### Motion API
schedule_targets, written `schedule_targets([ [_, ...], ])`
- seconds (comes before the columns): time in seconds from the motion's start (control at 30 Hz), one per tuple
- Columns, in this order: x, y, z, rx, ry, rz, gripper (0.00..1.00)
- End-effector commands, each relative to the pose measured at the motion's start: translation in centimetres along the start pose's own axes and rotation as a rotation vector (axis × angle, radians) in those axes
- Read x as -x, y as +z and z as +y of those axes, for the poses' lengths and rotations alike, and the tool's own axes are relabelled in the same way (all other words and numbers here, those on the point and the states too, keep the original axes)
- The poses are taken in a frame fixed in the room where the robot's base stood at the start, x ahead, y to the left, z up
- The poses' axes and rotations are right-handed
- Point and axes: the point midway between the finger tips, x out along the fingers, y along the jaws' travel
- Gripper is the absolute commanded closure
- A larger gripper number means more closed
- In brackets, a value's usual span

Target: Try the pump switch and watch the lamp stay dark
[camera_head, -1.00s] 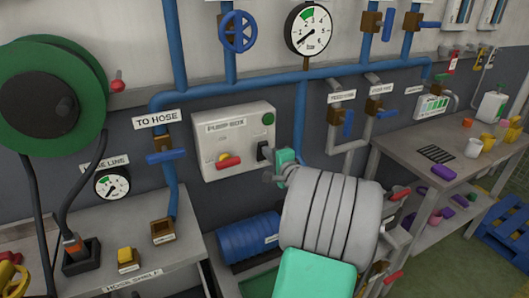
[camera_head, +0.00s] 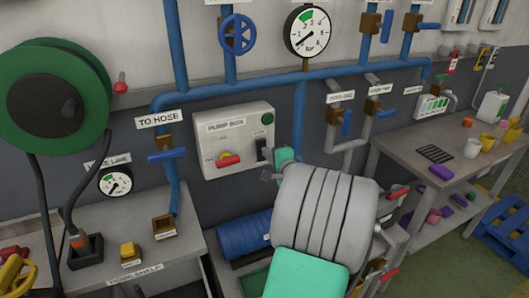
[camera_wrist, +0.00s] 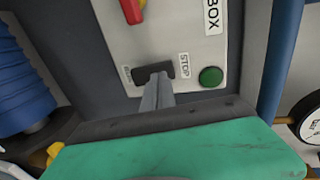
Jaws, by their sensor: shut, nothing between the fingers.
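The grey pump box (camera_head: 237,165) is on the wall, left of my arm, with a red handle on a yellow base (camera_head: 228,160). Its black switch (camera_head: 261,148) is at the lower right, under the round green lamp (camera_head: 267,118). In the wrist view the switch (camera_wrist: 146,73) lies beside the word STOP, and the lamp (camera_wrist: 211,76) is dark green with no glow. My gripper (camera_wrist: 157,86) is shut and empty. Its fingertips overlap the switch's lower edge in the wrist view; I cannot tell whether they touch it.
Blue pipes (camera_head: 300,78) run above and beside the box, with a pressure gauge (camera_head: 309,32) above. A hose shelf (camera_head: 140,262) is at lower left and a blue drum (camera_head: 243,237) sits below the box. A workbench (camera_head: 450,165) with cups is on the right.

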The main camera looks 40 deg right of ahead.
Motion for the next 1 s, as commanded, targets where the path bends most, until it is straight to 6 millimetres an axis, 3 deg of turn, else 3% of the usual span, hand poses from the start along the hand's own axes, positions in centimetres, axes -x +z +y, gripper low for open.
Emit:
schedule_targets([
  [0.2,5.0,0.2,-1.5,0.003,-0.003,0.001,1.0],
  [0.43,9.0,0.6,-2.9,0.003,-0.002,-0.008,1.0],
  [0.6,9.9,0.7,-3.2,0.001,0.0,-0.01,1.0],
  [1.0,9.9,0.8,-3.2,0.007,0.005,-0.013,1.0],
])
